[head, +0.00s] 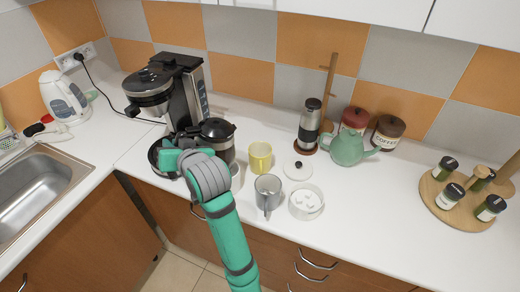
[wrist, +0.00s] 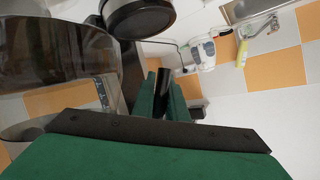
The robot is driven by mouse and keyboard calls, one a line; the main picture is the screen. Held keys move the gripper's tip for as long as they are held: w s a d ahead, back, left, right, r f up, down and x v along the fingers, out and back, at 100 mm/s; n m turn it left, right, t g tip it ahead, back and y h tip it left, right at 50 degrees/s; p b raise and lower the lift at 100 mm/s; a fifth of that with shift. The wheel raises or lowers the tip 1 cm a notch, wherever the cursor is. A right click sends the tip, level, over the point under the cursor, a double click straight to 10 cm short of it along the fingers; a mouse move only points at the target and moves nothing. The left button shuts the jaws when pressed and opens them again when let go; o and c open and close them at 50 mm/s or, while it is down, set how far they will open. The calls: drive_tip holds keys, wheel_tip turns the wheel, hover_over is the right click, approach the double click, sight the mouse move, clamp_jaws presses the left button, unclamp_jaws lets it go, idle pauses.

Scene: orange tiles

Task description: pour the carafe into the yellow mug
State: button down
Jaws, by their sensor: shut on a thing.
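The carafe (head: 217,133) has dark glass and a black lid and stands roughly upright, left of the yellow mug and apart from it. My gripper (head: 175,160) is at the carafe's left side. In the wrist view my green fingers (wrist: 163,100) are shut on its black handle, and the dark glass body (wrist: 55,60) fills the left. My arm hides the carafe's lower part, so I cannot tell whether its base touches the counter. The yellow mug (head: 260,160) stands upright on the counter, with its opening up.
A grey mug (head: 268,190) and a white dish (head: 306,203) stand in front of the yellow mug. The coffee machine (head: 188,95) is behind the carafe. A green teapot (head: 346,148), jars and a metal grinder (head: 309,125) stand to the right. A sink (head: 35,190) is at left.

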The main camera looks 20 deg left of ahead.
drive_tip(key=shift+w+d+r+m+g+y, duration=0.15)
drive_tip(key=shift+w+d+r+m+y, duration=0.35)
drive_tip(key=shift+r, duration=0.6)
drive_tip(key=shift+w+d+r+m+g+y, duration=0.2)
drive_tip(key=shift+w+d+r+m, duration=0.45)
drive_tip(key=shift+r, duration=0.5)
drive_tip(key=shift+w+d+r+m+g+y, duration=0.15)
drive_tip(key=shift+w+d+r+m+y, duration=0.15)
drive_tip(key=shift+w+d+r+m, duration=0.55)
drive_tip(key=shift+w+d+r+m+g+y, duration=0.15)
drive_tip(key=shift+w+r+m+y, duration=0.15)
drive_tip(key=shift+r, duration=0.2)
drive_tip(key=shift+w+d+r+m+g+y, duration=0.15)
drive_tip(key=shift+w+r+m+y, duration=0.1)
drive_tip(key=shift+r, duration=0.2)
drive_tip(key=shift+w+r, duration=0.1)
drive_tip(key=shift+w+d+m, duration=0.1)
drive_tip(key=shift+w+m, duration=0.05)
drive_tip(key=shift+m, duration=0.1)
drive_tip(key=shift+r, duration=0.1)
idle(0.6)
